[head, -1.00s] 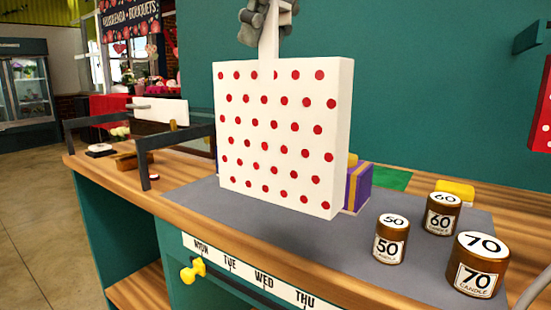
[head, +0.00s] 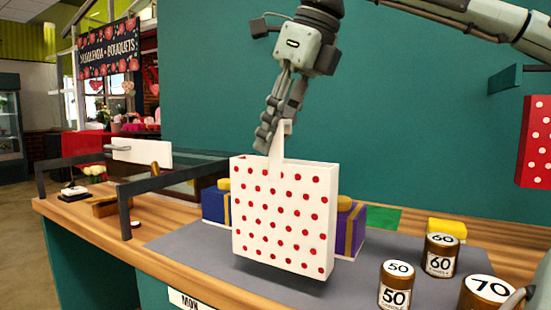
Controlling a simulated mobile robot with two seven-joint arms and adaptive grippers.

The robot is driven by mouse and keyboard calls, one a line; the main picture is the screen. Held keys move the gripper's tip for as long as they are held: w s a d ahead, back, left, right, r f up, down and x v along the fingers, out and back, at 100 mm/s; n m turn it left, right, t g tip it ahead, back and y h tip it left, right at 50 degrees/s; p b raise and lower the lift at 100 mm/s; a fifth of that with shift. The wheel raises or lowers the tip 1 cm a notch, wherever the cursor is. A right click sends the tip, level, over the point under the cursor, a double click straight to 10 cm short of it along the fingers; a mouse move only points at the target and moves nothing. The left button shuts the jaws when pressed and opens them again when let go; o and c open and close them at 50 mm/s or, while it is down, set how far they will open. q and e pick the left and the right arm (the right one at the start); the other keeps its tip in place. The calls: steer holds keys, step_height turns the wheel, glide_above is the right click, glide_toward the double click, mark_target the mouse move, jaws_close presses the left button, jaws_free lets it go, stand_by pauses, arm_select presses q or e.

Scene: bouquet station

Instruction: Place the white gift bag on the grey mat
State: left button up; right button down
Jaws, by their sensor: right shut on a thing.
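The white gift bag with red dots (head: 284,219) is upright over the grey mat (head: 185,250), with a dark shadow under its lower edge. I cannot tell for sure whether its bottom touches the mat. My right gripper (head: 270,140) comes down from above and is shut on the bag's white handle (head: 277,148). The mat lies on the wooden counter, and the bag hides part of its middle. My left gripper is not in view.
Behind the bag stand a blue box (head: 216,204) and a purple box (head: 349,229). Candle tins marked 50 (head: 397,286), 60 (head: 440,256) and 70 (head: 487,294) stand at the right. A dark rail (head: 160,180) is at the left. The mat's left part is clear.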

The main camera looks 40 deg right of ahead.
mark_target(275, 159)
step_height(275, 159, down, 3)
steer(key=shift+f, duration=0.1)
steer(key=shift+d+f, duration=0.1)
steer(key=shift+f, duration=0.25)
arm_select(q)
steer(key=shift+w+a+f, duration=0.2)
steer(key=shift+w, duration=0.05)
arm_select(e)
steer(key=shift+f, duration=0.1)
steer(key=shift+f, duration=0.1)
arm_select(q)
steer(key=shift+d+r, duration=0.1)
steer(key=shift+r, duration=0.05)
arm_select(e)
steer(key=c, duration=1.2)
jaws_free()
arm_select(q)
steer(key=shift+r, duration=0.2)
arm_select(e)
steer(key=shift+o, duration=0.2)
